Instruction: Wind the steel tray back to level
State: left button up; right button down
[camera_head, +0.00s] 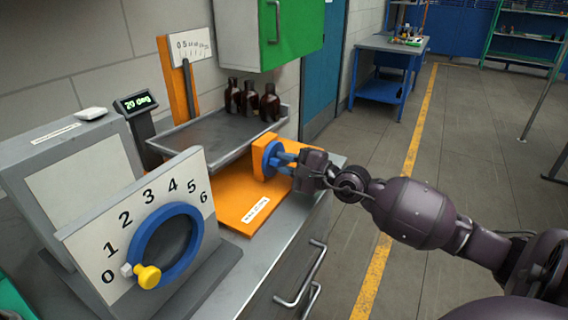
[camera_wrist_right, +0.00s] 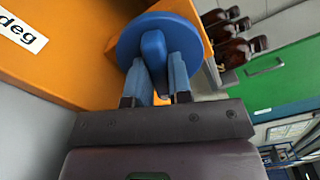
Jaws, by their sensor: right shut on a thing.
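The steel tray (camera_head: 208,134) slopes on its orange stand in the head view, with brown bottles (camera_head: 250,101) at its far right end. A small display (camera_head: 138,102) beside it reads "20 deg". A blue round knob (camera_head: 270,160) with a raised grip bar sits on the orange block at the tray's front. My right gripper (camera_head: 286,164) is shut on the knob's bar; in the right wrist view its fingers lie on both sides of the bar on the blue knob (camera_wrist_right: 128,44). My left gripper is not in view.
A blue ring dial (camera_head: 181,262) with a yellow handle (camera_head: 148,277) and numbers 0 to 6 stands at the front left. A scale on an orange post (camera_head: 171,82) stands behind the tray. A green cabinet (camera_head: 285,35) hangs above. Open floor lies to the right.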

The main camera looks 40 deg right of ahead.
jog(key=n, duration=0.4)
jog(key=shift+n, duration=0.3)
dwell(0.4)
jog(key=c, duration=1)
grip_release()
jog(key=shift+c, duration=0.2)
